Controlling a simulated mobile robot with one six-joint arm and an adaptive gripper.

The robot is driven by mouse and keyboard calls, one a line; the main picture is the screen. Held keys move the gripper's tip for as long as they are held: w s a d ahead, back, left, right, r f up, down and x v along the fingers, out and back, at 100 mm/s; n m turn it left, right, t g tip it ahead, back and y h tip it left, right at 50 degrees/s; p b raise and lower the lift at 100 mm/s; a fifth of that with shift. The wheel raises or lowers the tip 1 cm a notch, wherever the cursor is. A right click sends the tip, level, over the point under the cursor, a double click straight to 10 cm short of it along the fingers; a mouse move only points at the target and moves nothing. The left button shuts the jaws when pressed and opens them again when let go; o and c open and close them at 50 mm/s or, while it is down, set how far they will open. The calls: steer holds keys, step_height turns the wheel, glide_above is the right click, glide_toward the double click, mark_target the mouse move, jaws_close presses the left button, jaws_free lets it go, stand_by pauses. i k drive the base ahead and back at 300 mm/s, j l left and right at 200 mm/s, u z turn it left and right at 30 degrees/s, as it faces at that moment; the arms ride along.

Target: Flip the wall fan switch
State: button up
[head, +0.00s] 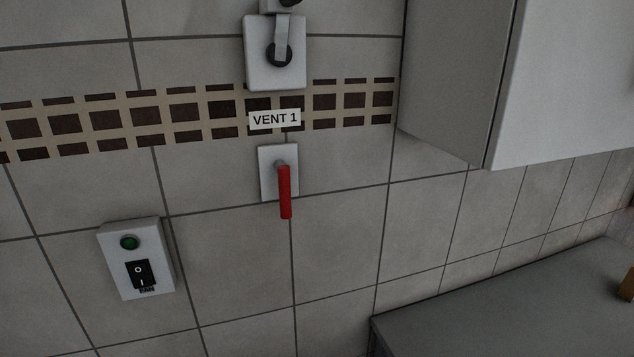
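The wall fan switch is a black rocker (140,274) marked O above I, on a pale grey box (116,262) fixed to the tiled wall at the lower left of the head view. A small label that appears to read FAN sits just under the rocker. A dark green round lamp or button (129,242) is above it on the same box. Which side of the rocker is pressed in is too small to tell. My gripper is not in view.
A red lever handle (285,192) hangs down from a wall plate under a VENT 1 label (275,119). Another fitting (275,72) is above it. A cabinet (560,80) juts out at the upper right. A grey counter (500,310) is at the lower right.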

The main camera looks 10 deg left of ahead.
mark_target(140, 272)
steer(key=u, duration=1.8)
